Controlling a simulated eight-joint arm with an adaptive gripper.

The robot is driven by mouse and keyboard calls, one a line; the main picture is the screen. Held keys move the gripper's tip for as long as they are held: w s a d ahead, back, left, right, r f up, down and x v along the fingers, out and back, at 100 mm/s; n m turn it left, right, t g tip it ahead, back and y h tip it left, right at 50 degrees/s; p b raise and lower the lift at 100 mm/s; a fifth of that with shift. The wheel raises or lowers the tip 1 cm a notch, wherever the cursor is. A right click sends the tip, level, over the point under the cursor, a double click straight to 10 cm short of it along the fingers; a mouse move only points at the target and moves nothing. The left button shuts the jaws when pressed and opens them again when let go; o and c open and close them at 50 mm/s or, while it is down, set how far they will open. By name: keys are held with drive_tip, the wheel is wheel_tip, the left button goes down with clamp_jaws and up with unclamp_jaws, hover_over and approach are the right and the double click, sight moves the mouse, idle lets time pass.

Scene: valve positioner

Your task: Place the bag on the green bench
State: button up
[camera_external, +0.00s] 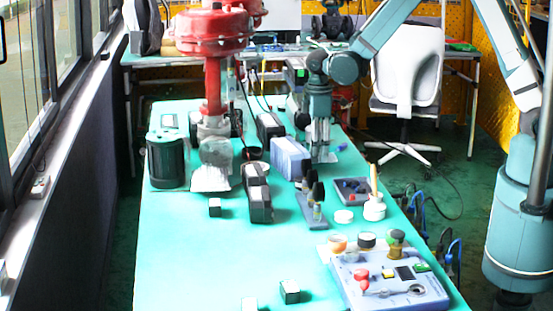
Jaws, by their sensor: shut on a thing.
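My gripper (320,152) points straight down over the far right part of the green bench (190,260). Its fingers are shut on a small pale thing (326,157) near the bench top. I cannot tell whether this is a bag, or whether it touches the bench. A grey and black backpack-like bag (148,28) stands at the back left, on a table behind the bench and far from my gripper.
A red valve actuator (214,35) rises at the left of the bench beside a dark green cylinder (167,160). Grey-blue boxes (290,158), dark bottles (314,190) and a control panel (390,285) crowd the right side. The front left is clear. A white chair (408,70) stands behind.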

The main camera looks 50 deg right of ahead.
drive_tip(key=shift+f+b, duration=0.3)
drive_tip(key=shift+f, duration=1.65)
drive_tip(key=shift+f, duration=0.15)
drive_tip(key=o, duration=0.9)
drive_tip(key=shift+c, duration=0.2)
drive_tip(key=shift+r+p, duration=0.85)
drive_tip(key=shift+r, duration=5.3)
drive_tip(key=shift+r, duration=0.15)
